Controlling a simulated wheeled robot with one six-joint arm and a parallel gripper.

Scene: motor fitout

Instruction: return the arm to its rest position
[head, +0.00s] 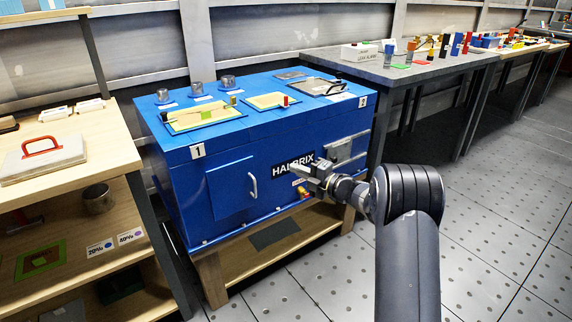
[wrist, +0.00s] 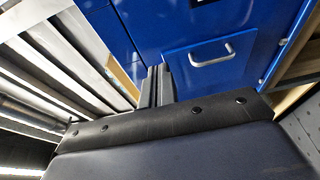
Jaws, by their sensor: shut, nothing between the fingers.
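My gripper (head: 303,168) is at the end of my raised arm, in front of the blue cabinet (head: 225,150) marked HALBRIX in the head view. It is shut and empty. In the wrist view my gripper (wrist: 157,72) shows as two dark fingers close together, with the blue cabinet front behind. The cabinet's small door with a silver handle (head: 252,185) is shut; the handle also shows in the wrist view (wrist: 212,55). I cannot tell whether the fingertips touch the cabinet.
A wooden shelf unit (head: 120,150) stands at left. A grey workbench (head: 420,72) with several small items stands behind at right. A low wooden stand (head: 240,268) supports the cabinet. The tiled floor (head: 505,190) at right is clear.

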